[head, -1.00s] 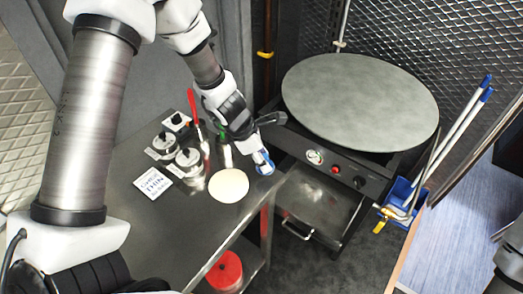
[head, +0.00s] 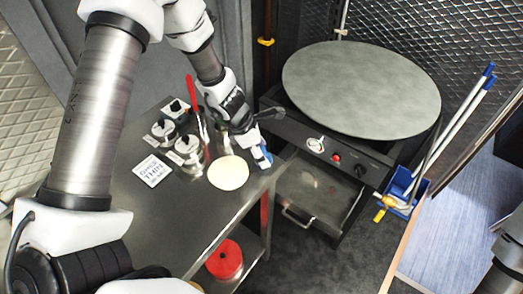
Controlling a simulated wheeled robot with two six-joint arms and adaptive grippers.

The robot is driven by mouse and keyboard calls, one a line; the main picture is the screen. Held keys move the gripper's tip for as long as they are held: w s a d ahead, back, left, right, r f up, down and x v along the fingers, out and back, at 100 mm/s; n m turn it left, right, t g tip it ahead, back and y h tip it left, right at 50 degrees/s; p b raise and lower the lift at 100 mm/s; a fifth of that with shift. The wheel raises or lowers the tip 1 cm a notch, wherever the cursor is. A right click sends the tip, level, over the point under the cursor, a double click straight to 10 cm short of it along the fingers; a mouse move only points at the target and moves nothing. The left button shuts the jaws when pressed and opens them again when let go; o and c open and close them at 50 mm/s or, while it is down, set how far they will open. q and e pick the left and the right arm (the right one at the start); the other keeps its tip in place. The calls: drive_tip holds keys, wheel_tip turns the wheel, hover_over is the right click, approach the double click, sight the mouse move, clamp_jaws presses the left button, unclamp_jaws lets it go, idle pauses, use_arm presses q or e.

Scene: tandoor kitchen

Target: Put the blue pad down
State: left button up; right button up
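The small blue pad (head: 265,158) is at the right edge of the steel table, just right of a pale round dough disc (head: 229,173). My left gripper (head: 258,152) reaches down over that edge, its fingers shut on the pad. The pad is partly hidden by the fingers, and I cannot tell whether its underside touches the table. My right gripper is out of view; only part of my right arm shows at the lower right.
The steel table (head: 200,231) also holds metal canisters (head: 188,150), a red-handled tool (head: 193,98) and a white printed card (head: 152,171). A large round griddle (head: 362,88) stands to the right. A red container (head: 224,260) is below the table.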

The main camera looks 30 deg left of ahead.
use_arm(q)
drive_tip(key=shift+r+p, duration=0.3)
drive_tip(key=p+v, duration=1)
drive_tip(key=v, duration=0.2)
drive_tip(key=shift+f, duration=0.15)
